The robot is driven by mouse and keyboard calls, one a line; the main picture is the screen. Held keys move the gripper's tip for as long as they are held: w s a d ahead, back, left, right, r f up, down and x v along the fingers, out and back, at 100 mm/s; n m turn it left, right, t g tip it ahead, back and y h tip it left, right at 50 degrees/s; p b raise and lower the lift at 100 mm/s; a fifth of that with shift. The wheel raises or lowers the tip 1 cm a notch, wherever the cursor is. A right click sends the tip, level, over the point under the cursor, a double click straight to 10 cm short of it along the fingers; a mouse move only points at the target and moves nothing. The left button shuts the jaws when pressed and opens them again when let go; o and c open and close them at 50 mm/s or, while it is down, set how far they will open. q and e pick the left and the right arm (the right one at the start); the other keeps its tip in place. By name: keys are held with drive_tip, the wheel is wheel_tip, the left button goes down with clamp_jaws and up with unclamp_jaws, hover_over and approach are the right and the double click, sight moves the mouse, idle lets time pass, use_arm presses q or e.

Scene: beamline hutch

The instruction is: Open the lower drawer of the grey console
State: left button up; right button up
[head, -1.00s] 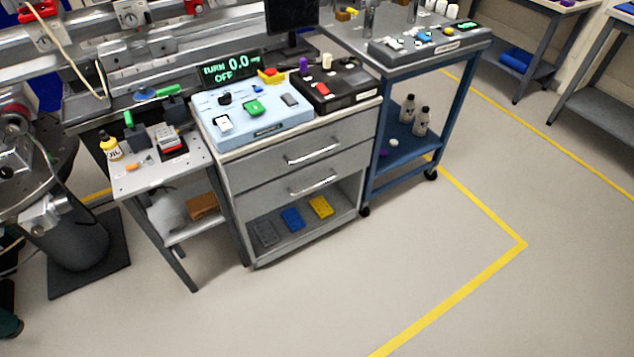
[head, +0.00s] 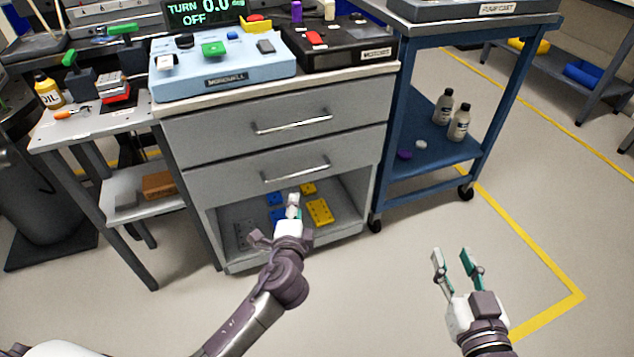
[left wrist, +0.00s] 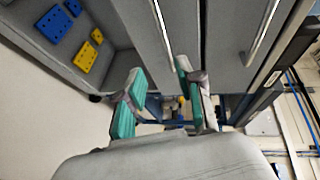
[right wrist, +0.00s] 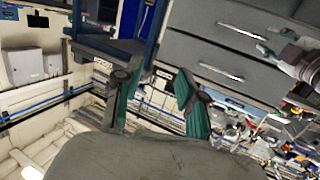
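The grey console (head: 180,186) stands ahead with two drawers above an open shelf bay. The lower drawer (head: 225,178) looks shut, with a horizontal silver bar handle (head: 296,172). In the left wrist view the lower handle (left wrist: 160,22) lies just beyond the fingertips. My left gripper (head: 293,200) is in front of the shelf bay, a little below that handle. In the left wrist view it (left wrist: 159,70) is open and empty, apart from the handle. My right gripper (head: 452,256) is open and empty over the floor, right of the console.
The upper drawer (head: 210,129) looks shut. Blue and yellow blocks (head: 320,211) lie in the shelf bay. A blue cart (head: 398,110) with bottles stands close on the right, a small side table (head: 60,132) on the left. The floor in front is clear.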

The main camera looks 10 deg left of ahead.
use_arm(q)
drive_tip(key=b, duration=0.2)
approach(300, 172)
drive_tip(key=w+f, duration=0.2)
drive_tip(key=w, duration=0.2)
drive_tip(key=x, duration=0.1)
drive_tip(key=b+x, duration=0.1)
drive_tip(key=x, duration=0.3)
drive_tip(key=shift+w+a+r+b, duration=0.15)
drive_tip(key=shift+a+r+b, duration=0.05)
drive_tip(key=shift+a+b, duration=0.2)
drive_tip(key=shift+w, duration=0.35)
use_arm(e)
drive_tip(key=s+r+t+y, duration=0.2)
drive_tip(key=s+r+t, duration=0.1)
drive_tip(key=r+t, duration=0.2)
drive_tip(key=s+r+t+y, duration=0.2)
drive_tip(key=r+t, duration=0.3)
drive_tip(key=r, duration=0.5)
drive_tip(key=shift+s+a+r+t, duration=0.2)
drive_tip(key=shift+s+a+t, duration=0.1)
drive_tip(key=shift+s+t, duration=0.1)
use_arm(q)
clamp_jaws()
